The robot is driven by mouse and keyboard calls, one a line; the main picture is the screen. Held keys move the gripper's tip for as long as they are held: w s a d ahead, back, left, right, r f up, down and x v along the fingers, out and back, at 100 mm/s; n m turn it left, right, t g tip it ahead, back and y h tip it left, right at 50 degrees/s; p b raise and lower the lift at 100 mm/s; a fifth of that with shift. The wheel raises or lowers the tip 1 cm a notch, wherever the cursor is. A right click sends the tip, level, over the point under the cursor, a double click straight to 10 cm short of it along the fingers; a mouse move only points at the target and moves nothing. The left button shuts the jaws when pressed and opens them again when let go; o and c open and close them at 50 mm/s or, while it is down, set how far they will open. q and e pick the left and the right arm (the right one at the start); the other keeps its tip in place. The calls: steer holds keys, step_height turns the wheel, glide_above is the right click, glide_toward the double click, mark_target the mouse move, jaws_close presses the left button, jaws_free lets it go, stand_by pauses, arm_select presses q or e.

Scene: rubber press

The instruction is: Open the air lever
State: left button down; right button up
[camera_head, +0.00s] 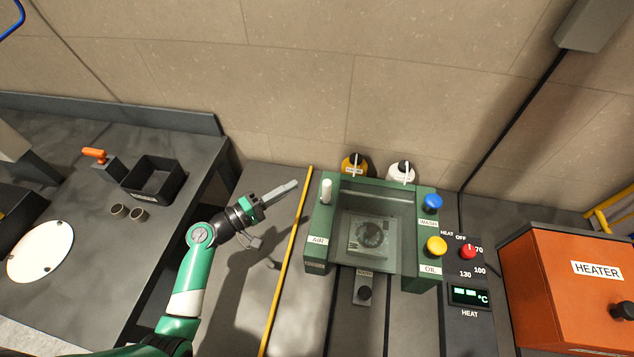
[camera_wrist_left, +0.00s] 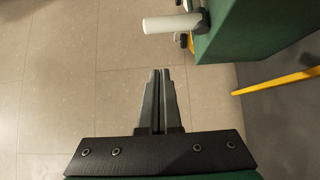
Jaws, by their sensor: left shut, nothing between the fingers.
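The air lever (camera_head: 326,190) is a white cylindrical handle on the left side of the green press station (camera_head: 319,241), above its AIR label. In the head view it points upward. In the left wrist view the white lever (camera_wrist_left: 172,24) sticks out from the green housing (camera_wrist_left: 245,28) near the top. My left gripper (camera_head: 293,184) is shut and empty, a short way left of the lever and apart from it. The fingers (camera_wrist_left: 158,75) also show closed together in the left wrist view. My right gripper is not in view.
A yellow rod (camera_head: 287,260) lies between my left arm and the station. Blue (camera_head: 432,201) and yellow (camera_head: 436,246) knobs sit on the station's right side. Two bottles stand behind it. An orange heater (camera_head: 560,290) is at right. A black bin (camera_head: 153,180) is on the left bench.

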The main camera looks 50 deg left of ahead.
arm_select(q)
steer(key=b, duration=0.2)
glide_above(319, 195)
steer(key=w+a, duration=0.3)
steer(key=s+d+p, duration=0.2)
steer(key=shift+s+d, duration=0.2)
steer(key=shift+s, duration=0.1)
steer(key=shift+s+d, duration=0.15)
steer(key=shift+d, duration=0.05)
